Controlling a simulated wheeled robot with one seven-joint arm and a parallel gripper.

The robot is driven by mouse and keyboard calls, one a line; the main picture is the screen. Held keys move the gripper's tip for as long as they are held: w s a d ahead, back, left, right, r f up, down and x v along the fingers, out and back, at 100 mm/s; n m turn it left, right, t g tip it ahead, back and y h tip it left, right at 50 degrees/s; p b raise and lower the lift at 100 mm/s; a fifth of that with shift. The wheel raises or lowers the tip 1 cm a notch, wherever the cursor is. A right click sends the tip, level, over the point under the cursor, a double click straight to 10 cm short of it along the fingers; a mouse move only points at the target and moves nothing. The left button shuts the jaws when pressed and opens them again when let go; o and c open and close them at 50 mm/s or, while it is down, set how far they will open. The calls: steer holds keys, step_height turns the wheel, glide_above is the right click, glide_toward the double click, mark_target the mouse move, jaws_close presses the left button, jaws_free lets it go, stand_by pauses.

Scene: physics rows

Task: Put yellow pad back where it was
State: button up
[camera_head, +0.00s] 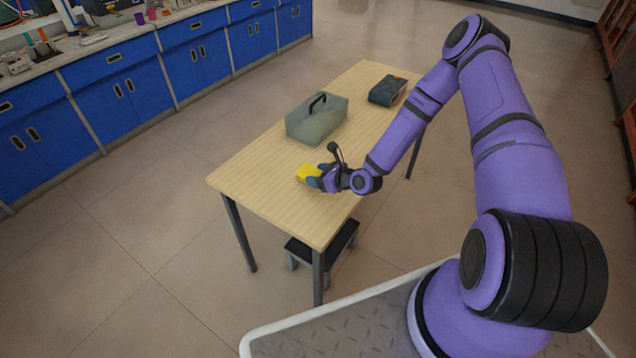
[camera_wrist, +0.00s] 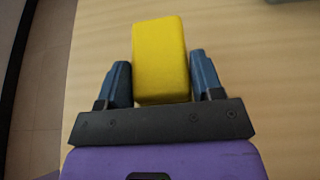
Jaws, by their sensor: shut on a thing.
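The yellow pad (camera_head: 308,172) is a small yellow block at my gripper, over the near half of the wooden table (camera_head: 262,195). In the wrist view the yellow pad (camera_wrist: 160,60) sits between the two blue fingers. My gripper (camera_head: 316,178) is shut on it, and in the wrist view my gripper (camera_wrist: 162,80) has a finger on each side of the pad. I cannot tell whether the pad touches the tabletop or is held just above it.
A grey-green toolbox (camera_head: 316,122) with a black handle stands on the table beyond my gripper. A dark case (camera_head: 388,90) lies at the far end. A dark step stool (camera_head: 325,245) is under the table. The near left tabletop is clear. Blue cabinets (camera_head: 110,85) line the wall.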

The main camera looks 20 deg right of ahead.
steer(key=shift+f, duration=1.65)
steer(key=o, duration=1.1)
steer(key=shift+f, duration=0.1)
steer(key=shift+o, duration=0.2)
